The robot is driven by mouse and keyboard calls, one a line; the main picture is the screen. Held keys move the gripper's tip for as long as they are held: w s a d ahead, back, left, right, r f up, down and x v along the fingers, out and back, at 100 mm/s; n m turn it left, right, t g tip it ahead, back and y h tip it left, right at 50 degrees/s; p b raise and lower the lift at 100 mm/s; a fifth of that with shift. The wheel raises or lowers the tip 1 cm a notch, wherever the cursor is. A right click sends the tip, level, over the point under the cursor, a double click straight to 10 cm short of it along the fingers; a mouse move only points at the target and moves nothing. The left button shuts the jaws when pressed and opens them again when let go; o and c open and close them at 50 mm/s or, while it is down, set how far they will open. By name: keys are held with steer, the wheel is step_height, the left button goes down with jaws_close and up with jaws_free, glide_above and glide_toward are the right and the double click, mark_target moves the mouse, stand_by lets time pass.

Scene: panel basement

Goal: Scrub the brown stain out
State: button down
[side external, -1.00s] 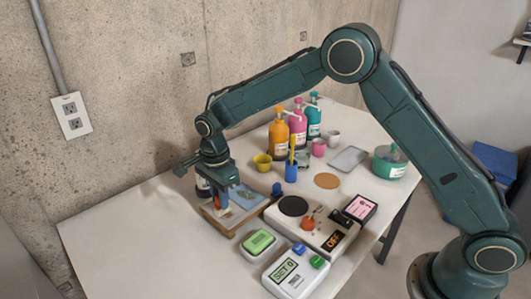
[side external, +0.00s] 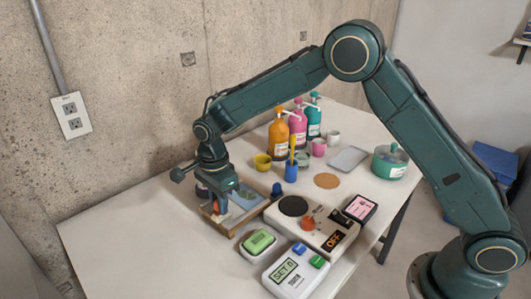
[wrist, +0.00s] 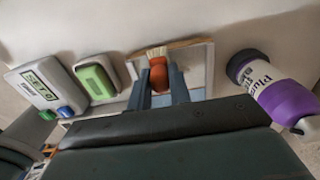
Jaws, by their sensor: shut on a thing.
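My gripper (side external: 221,208) is over the near left part of a wood-framed panel (side external: 232,226) with a pale blue face. It is shut on a brush (wrist: 158,72) with an orange-red handle and pale bristles, which shows between the fingers (wrist: 158,88) in the wrist view. The bristles point to the panel's edge side in that view; I cannot tell whether they touch it. A greenish mark (side external: 247,192) shows on the blue face. A flat round tan-brown patch (side external: 327,181) lies on the table; I cannot tell if it is a stain or a mat. My gripper hides part of the panel.
A purple bottle (wrist: 284,98) stands close beside the panel. A green-topped box (side external: 258,242), a white timer (side external: 293,272) and a white device with a black disc (side external: 293,206) stand nearby. Pump bottles (side external: 278,137), cups and a grey tray (side external: 349,159) are farther back.

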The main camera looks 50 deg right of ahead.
steer(key=shift+a, duration=0.85)
step_height(320, 180, up, 8)
steer(key=shift+d, duration=0.15)
steer(key=shift+r, duration=0.1)
